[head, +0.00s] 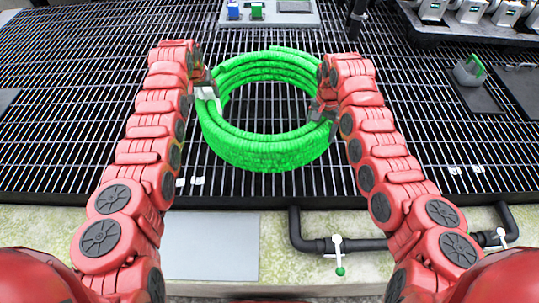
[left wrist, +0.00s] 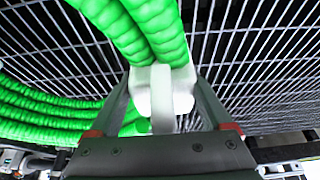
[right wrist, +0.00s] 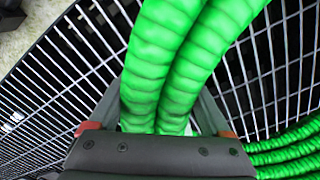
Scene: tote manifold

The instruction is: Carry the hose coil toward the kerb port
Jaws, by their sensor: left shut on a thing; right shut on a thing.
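The bright green hose coil (head: 265,155) is a ring of several stacked turns over the dark grating, between my two arms in the head view. My left gripper (head: 208,92) is at its left side, shut at a white tie (left wrist: 162,95) around the hose. My right gripper (head: 322,106) is at its right side, shut on the green strands (right wrist: 165,70). The coil looks about level; I cannot tell whether its underside touches the grating. No port is clearly identifiable; a black pipe with a white, green-tipped valve handle (head: 338,256) runs along the concrete front kerb (head: 400,268).
The slatted grating (head: 60,140) is mostly clear around the coil. A grey plate (head: 210,246) lies on the front kerb. A panel with blue and green blocks (head: 285,14) is at the back. A grey block with a green part (head: 470,72) and a fixture rack (head: 470,30) stand back right.

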